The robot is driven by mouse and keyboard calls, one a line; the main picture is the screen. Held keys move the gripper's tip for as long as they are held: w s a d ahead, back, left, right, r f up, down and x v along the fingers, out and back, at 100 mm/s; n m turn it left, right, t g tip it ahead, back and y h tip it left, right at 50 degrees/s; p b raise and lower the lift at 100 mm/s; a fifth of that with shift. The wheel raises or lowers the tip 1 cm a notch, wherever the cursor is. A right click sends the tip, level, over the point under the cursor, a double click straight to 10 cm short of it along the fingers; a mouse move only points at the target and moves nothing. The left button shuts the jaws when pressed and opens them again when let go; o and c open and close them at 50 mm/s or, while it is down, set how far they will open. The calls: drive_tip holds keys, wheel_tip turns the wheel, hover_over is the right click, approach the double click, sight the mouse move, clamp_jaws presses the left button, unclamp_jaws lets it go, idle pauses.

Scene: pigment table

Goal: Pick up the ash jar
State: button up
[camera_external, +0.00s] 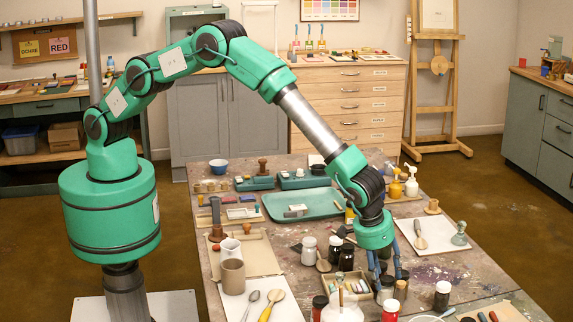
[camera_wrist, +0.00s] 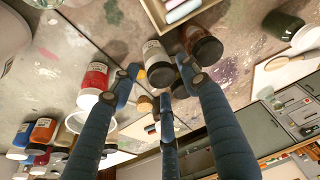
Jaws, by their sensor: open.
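A pale grey jar with a dark lid, likely the ash jar (camera_wrist: 158,62), is at the middle of the wrist view; its label is too small to read. In the external view it appears to be the jar (camera_external: 385,291) right below my gripper (camera_external: 385,270). My gripper has blue fingers, and in the wrist view they are spread open (camera_wrist: 157,86) around the near end of this jar. I cannot tell whether any finger touches it. Nothing is held.
A red jar (camera_wrist: 95,78) and a brown jar (camera_wrist: 203,45) stand close on either side. A wooden tray of pastels (camera_external: 329,277) is beside them. Black-lidded jars (camera_external: 347,258) stand behind it. A white board (camera_external: 441,243) lies to the right.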

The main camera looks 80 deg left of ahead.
sight(386, 279)
drive_tip(key=shift+x, duration=1.65)
drive_tip(key=shift+d, duration=0.1)
drive_tip(key=c, duration=1.1)
drive_tip(key=shift+r, duration=0.1)
drive_tip(key=shift+r, duration=0.65)
wheel_tip(386, 279, up, 2)
drive_tip(key=shift+r, duration=0.1)
drive_tip(key=s+a, duration=0.3)
drive_tip(key=s, duration=0.1)
drive_tip(key=s+a+r, duration=0.1)
drive_tip(key=s+a, duration=0.2)
drive_tip(key=s, duration=0.1)
drive_tip(key=s+a, duration=0.3)
drive_tip(key=s, duration=0.1)
drive_tip(key=shift+s+a+r+p, duration=0.25)
drive_tip(key=shift+s+a+p, duration=0.05)
drive_tip(key=shift+s+p, duration=0.1)
